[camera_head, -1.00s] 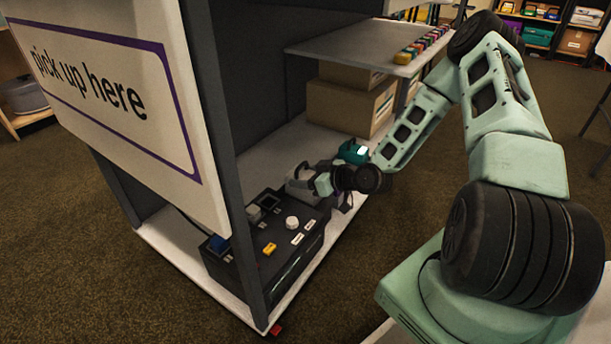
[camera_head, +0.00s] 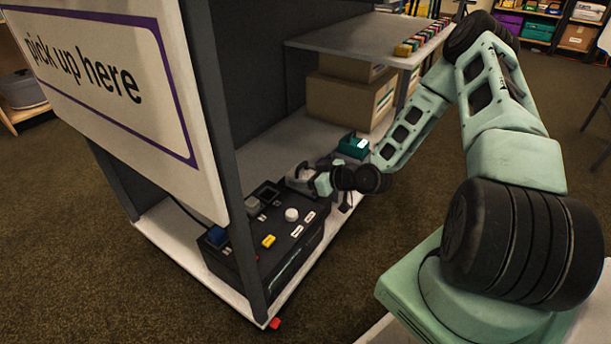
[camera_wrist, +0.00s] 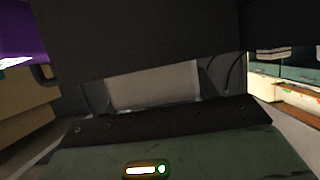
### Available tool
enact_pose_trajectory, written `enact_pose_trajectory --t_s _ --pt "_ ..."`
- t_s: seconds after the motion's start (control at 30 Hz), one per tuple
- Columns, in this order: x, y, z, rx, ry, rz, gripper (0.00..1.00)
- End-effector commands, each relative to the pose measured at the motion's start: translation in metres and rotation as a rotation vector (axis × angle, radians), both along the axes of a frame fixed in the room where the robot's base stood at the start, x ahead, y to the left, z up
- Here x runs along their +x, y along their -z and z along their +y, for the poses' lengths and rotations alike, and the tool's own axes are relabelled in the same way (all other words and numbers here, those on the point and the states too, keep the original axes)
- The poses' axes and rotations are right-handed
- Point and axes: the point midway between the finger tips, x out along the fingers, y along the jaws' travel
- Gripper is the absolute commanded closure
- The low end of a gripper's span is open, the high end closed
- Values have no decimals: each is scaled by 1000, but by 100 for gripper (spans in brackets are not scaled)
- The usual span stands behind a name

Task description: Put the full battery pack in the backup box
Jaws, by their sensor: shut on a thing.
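My gripper (camera_head: 308,180) is low in the booth, at the far end of the black console (camera_head: 275,240). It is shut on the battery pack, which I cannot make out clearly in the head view. In the wrist view a dark green body (camera_wrist: 215,155) with a lit bar and a green light fills the bottom; I cannot tell for sure whether it is the pack. A dark block (camera_wrist: 150,40) covers the top. A teal box (camera_head: 353,147) with a pale label stands just behind my gripper; I cannot read which box it is.
Cardboard boxes (camera_head: 345,100) stand behind, under a shelf (camera_head: 340,42) with small coloured items. A booth post (camera_head: 225,150) and sign (camera_head: 115,75) are at left.

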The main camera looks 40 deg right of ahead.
Motion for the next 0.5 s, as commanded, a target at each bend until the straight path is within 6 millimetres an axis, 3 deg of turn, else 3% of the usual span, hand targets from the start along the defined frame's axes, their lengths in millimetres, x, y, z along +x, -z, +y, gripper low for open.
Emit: enact_pose_trajectory --t_s 0.27,0.3,0.37,0.5 --pt "1 -1 0 0 0 -3 90" --pt "1 -1 0 0 0 -3 34" --pt "1 -1 0 0 0 -3 17" --pt "0 -1 0 0 0 -2 17"
